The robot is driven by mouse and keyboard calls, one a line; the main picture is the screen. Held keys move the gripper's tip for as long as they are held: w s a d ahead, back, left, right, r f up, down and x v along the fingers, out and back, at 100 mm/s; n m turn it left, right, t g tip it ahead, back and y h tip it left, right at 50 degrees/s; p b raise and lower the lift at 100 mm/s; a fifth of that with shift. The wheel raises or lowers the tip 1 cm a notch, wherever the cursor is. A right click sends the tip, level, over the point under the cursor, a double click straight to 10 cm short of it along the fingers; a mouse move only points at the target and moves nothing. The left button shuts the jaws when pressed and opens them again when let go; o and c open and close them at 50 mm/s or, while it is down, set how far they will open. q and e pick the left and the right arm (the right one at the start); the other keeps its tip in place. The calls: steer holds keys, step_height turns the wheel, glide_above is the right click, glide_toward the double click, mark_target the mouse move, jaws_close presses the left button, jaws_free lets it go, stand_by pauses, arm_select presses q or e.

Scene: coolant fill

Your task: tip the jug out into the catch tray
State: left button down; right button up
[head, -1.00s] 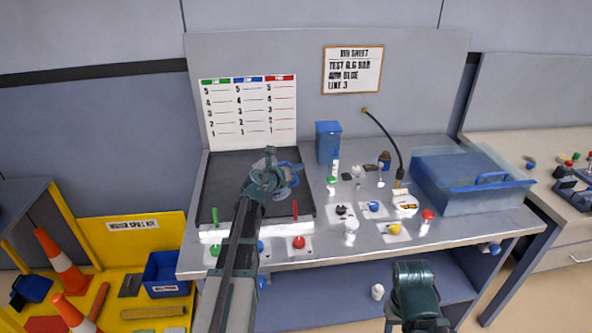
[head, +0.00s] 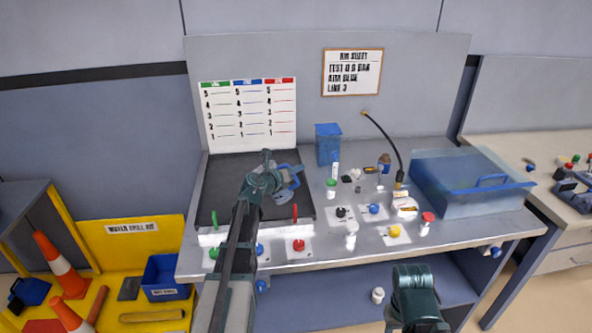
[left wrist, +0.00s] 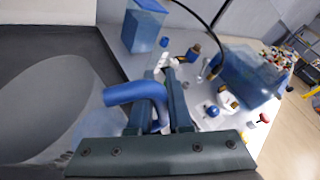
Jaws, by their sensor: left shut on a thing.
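The jug is a pale grey, see-through vessel (left wrist: 50,105) with a blue handle (left wrist: 140,95). My left gripper (head: 268,168) is shut on the blue handle (head: 291,172). In the left wrist view the two dark fingers (left wrist: 163,104) are on either side of the handle. The jug is tilted, with its wide round end toward the left of that view. It is over the dark catch tray (head: 225,170) at the bench's left. My gripper and arm hide part of the jug and tray. I cannot make out any liquid. My right gripper's fingers do not show.
Behind the tray stands a chart board (head: 250,110). To its right are a blue container (head: 328,145), a black hose (head: 390,140), small bottles and coloured knobs. The tray's left part is clear.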

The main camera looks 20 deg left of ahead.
arm_select(q)
steer(key=shift+r, duration=0.15)
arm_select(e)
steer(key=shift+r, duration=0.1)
arm_select(q)
steer(key=shift+a+r+n+t+h+p, duration=0.2)
steer(key=shift+r+n+p, duration=0.25)
steer(key=shift+r, duration=0.35)
steer(key=shift+a+r+n+t+h+p, duration=0.2)
steer(key=shift+r+n+p, duration=0.1)
steer(key=shift+r+n, duration=0.35)
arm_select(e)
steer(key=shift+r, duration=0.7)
arm_select(q)
steer(key=shift+r, duration=0.2)
steer(key=shift+s, duration=0.15)
